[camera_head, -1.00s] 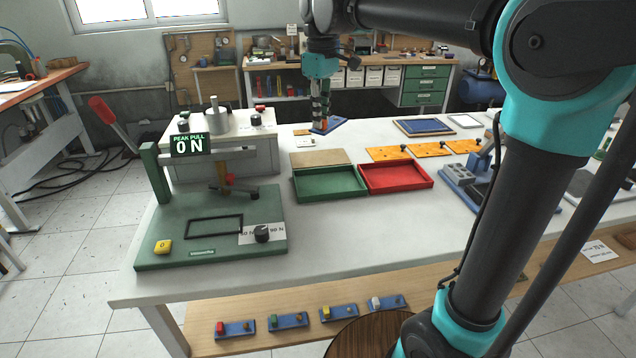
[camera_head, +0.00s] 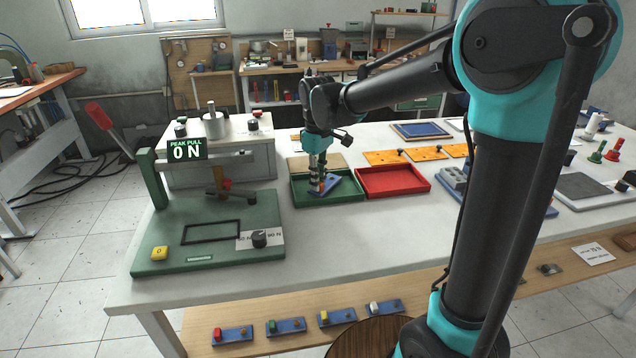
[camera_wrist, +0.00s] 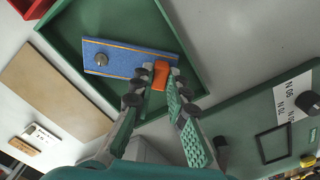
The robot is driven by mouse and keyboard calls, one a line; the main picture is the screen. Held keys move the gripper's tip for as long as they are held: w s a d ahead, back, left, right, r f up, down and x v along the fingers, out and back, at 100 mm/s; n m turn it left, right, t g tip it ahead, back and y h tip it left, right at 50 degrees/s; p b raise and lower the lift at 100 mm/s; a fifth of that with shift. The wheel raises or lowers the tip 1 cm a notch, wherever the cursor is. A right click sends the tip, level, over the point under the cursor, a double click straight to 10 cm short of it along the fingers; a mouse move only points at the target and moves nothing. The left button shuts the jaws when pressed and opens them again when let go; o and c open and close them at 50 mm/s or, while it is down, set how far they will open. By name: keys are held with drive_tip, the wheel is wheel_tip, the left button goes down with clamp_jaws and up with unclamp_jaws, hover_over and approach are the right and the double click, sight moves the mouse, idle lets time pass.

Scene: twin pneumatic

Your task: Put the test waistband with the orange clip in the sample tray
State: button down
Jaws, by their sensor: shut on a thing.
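The test waistband is a blue strip (camera_head: 329,183) with a thin orange line and a round metal stud; it also shows in the wrist view (camera_wrist: 122,58). Its orange clip (camera_wrist: 160,75) is at one end. My gripper (camera_head: 317,187) is shut on the orange clip, with the fingertips on both sides of it in the wrist view (camera_wrist: 161,80). The strip is over the floor of the green tray (camera_head: 350,197), inside its walls as seen from both cameras. I cannot tell whether it touches the tray floor.
A red tray (camera_head: 394,181) stands right beside the green tray. A green test rig (camera_head: 215,262) with a "0 N" display is to the left. A tan board (camera_head: 328,160) lies behind the green tray. Orange plates (camera_head: 384,157) lie behind the red tray. The table front is clear.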

drive_tip(key=shift+f, duration=0.45)
drive_tip(key=c, duration=1.5)
unclamp_jaws()
drive_tip(key=shift+f, duration=0.1)
wheel_tip(320, 180, up, 12)
drive_tip(key=shift+s, duration=0.1)
